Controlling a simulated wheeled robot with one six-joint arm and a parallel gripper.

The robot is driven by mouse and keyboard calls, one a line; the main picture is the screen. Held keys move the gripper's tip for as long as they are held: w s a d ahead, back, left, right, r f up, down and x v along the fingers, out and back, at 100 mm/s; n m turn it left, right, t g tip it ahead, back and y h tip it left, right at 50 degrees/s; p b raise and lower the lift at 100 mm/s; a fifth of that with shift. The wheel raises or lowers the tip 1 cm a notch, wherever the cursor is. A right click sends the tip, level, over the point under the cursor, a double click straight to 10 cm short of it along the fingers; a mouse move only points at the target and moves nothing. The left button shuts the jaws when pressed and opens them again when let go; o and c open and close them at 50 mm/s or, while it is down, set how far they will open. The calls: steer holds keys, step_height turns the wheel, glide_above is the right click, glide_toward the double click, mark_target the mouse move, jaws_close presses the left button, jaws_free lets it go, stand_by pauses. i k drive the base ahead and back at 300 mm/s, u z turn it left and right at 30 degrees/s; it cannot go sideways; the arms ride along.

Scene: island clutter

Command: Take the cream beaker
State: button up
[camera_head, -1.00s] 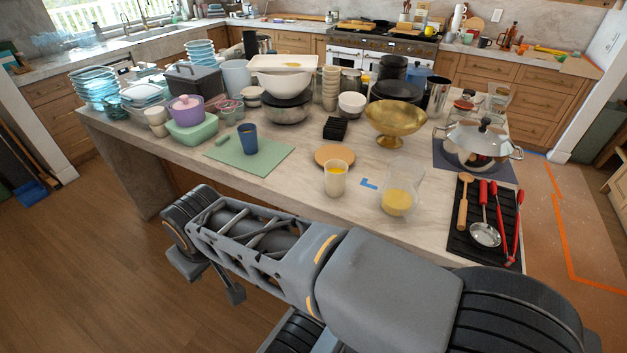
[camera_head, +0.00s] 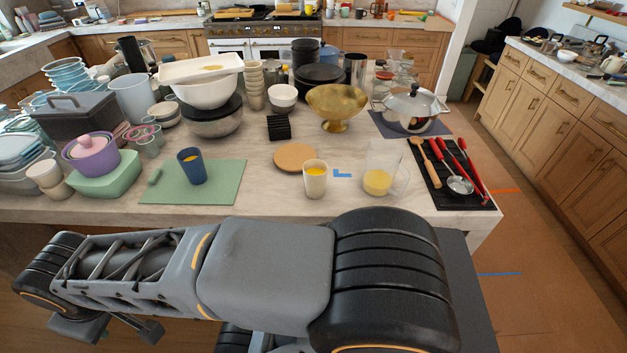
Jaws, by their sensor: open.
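The cream beaker (camera_head: 315,182) stands upright near the front edge of the island counter, with something yellow-orange inside. A dark blue beaker (camera_head: 192,169), also with yellow-orange inside, stands on a green mat (camera_head: 228,180) to its left. A clear jug (camera_head: 384,160) with yellow contents stands close to its right. My gripper (camera_head: 116,329) shows at the lower left under my folded arm, partly hidden. Its two finger parts are apart and hold nothing that I can see. It is well short of the counter and left of the cream beaker.
A round wooden board (camera_head: 295,157) lies behind the cream beaker. A gold bowl (camera_head: 337,103), a pot (camera_head: 413,108) and a black utensil tray (camera_head: 437,185) stand to the right. Stacked dishes crowd the left. Blue tape (camera_head: 342,174) marks bare counter between beaker and jug.

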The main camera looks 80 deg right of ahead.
mark_target(315, 170)
steer(key=z, duration=2.95)
steer(key=i, duration=0.5)
steer(key=k, duration=0.5)
steer(key=u, duration=3.55)
steer(key=k, duration=1.05)
steer(key=z, duration=1.45)
